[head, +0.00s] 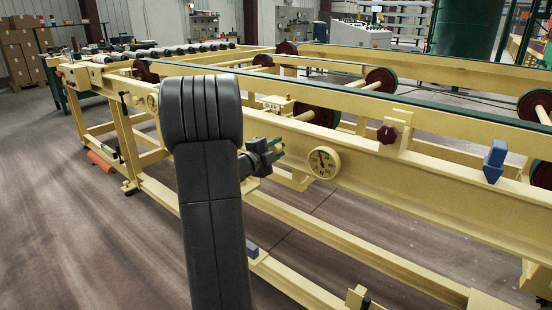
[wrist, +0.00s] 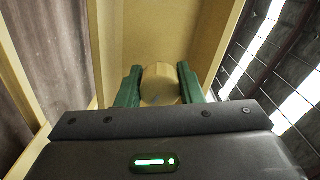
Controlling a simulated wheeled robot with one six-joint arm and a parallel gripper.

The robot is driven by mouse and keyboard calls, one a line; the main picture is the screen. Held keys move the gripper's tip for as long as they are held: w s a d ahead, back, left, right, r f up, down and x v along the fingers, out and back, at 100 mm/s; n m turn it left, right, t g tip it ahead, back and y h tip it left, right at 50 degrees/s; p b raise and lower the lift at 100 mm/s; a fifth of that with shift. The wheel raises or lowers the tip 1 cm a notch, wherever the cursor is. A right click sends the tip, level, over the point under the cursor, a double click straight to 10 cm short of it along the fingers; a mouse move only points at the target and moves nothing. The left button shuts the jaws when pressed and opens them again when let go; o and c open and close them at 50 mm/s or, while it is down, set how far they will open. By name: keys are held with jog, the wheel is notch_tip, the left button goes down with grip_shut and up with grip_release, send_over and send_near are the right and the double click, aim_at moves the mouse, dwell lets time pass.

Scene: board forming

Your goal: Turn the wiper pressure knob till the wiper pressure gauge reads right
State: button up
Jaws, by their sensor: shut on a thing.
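My gripper (head: 276,154) is at the yellow side beam of the machine, just left of a round gauge. In the wrist view its two green fingers (wrist: 159,88) are shut on a tan round knob (wrist: 160,84), one on each side. In the head view my gripper and arm hide this knob, and no label for it shows. The round gauge (head: 324,162) has a cream face and a dark pointer near its upper middle. Its marks are too small to read.
The yellow beam (head: 430,188) runs across the front. Another round dial (head: 152,103) is left of my arm. Floor (head: 60,210) in front is clear.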

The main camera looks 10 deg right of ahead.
jog(key=shift+f+m+b, duration=0.1)
jog(key=shift+m+b, duration=1.7)
jog(key=shift+m, duration=0.5)
jog(key=o, duration=1)
jog(key=shift+c, duration=0.2)
jog(key=shift+s, duration=0.1)
jog(key=p+v, duration=0.2)
jog(key=v, duration=1.1)
jog(key=shift+s+a+p, duration=0.2)
jog(key=shift+a+p, duration=0.05)
jog(key=shift+p, duration=0.1)
jog(key=b+x, duration=0.3)
jog(key=x, duration=1.1)
jog(key=shift+a, duration=0.1)
